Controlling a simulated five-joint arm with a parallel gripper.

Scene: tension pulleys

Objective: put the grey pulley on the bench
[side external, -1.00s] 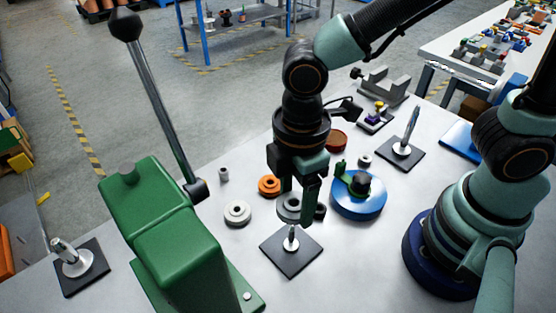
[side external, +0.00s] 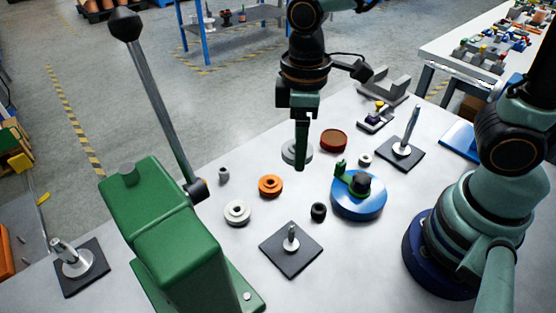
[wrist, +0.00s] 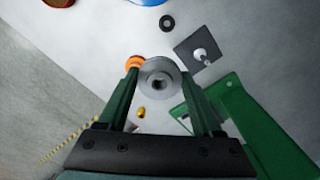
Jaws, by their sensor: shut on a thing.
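The grey pulley (side external: 292,153) is a light grey disc. It is between the fingers of my gripper (side external: 301,160), which is shut on it, and a finger hides part of it in the side view. In the wrist view the pulley (wrist: 157,71) shows a dark centre hole and sits between the two green fingertips (wrist: 160,78). It looks raised above the light grey bench (side external: 215,262), though the height is hard to judge.
A black plate with a short post (side external: 289,262) stands nearer the camera, with a black ring (side external: 318,211) beside it. Orange (side external: 270,186) and white (side external: 237,212) pulleys lie to the left. A green lever press (side external: 170,235) stands at left, a blue round fixture (side external: 358,205) at right.

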